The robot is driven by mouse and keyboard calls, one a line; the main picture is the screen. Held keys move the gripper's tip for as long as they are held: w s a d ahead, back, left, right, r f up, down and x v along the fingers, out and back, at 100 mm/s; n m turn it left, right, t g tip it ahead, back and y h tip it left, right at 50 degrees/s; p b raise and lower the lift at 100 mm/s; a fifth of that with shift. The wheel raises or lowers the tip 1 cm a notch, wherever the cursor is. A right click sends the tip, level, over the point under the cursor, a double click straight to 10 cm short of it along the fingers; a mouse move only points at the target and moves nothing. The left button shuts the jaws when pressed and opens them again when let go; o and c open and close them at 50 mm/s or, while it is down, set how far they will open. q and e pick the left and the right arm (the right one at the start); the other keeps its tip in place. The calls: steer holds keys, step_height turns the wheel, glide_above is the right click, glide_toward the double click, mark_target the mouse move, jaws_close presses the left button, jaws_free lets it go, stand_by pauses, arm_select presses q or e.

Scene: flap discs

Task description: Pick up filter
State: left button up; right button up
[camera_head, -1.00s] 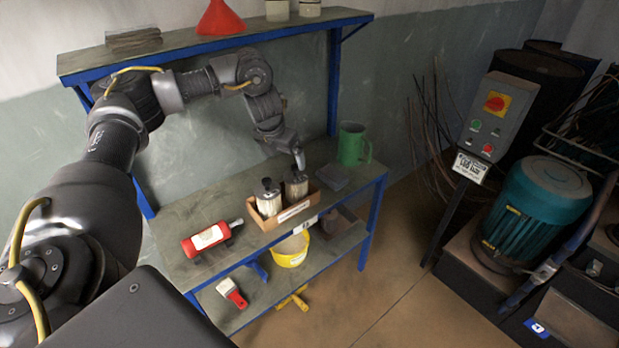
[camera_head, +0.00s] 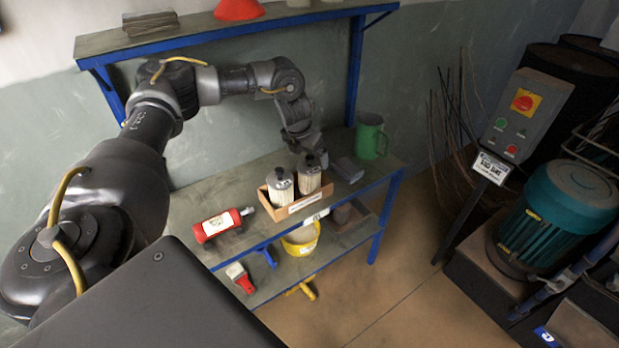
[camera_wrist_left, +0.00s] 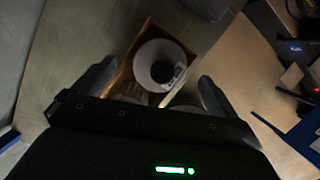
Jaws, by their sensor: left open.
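Two filters with pale pleated sides and dark tops stand upright in a small cardboard box. The left filter (camera_head: 280,190) and the right filter (camera_head: 309,176) show in the head view. The box (camera_head: 299,204) sits on the workbench. My left gripper (camera_head: 320,156) is open, just above and behind the right filter; its fingertips are hard to make out there. In the left wrist view, the open jaws (camera_wrist_left: 155,80) point down over the box, with a filter (camera_wrist_left: 147,70) between them in the picture. A second filter is partly hidden by the gripper body. My right gripper is not in view.
A red bottle (camera_head: 222,226) lies on the bench left of the box. A green mug (camera_head: 369,140) and a dark grey block (camera_head: 347,169) are to the right. A yellow bucket (camera_head: 301,240) and a brush (camera_head: 240,277) are on the lower shelf. The upper shelf (camera_head: 215,35) overhangs behind.

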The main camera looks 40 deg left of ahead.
mark_target(310, 169)
arm_select(q)
steer(key=x, duration=0.2)
steer(key=p+x, duration=0.1)
steer(key=x, duration=0.2)
steer(key=shift+s+d, duration=0.15)
steer(key=shift+s, duration=0.1)
steer(key=c, duration=1.5)
